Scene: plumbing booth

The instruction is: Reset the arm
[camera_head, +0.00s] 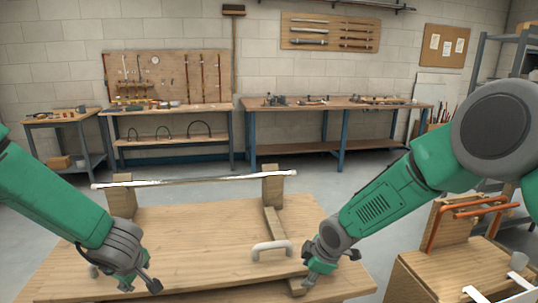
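My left gripper (139,284) hangs above the front left of the wooden workbench (190,240), its fingers apart and with nothing visible between them. My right gripper (332,271) is at the bench's right side, its fingers spread and nothing seen between them. The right gripper is just right of a pale grey U-shaped handle-like piece (271,249) and appears apart from it. A shiny metal pipe (200,180) rests across two wooden posts at the back of the bench.
A wooden stand (447,270) with copper-coloured pipes (470,212) is at the lower right, near my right arm. Tool benches (340,104) line the back wall. The bench middle is clear.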

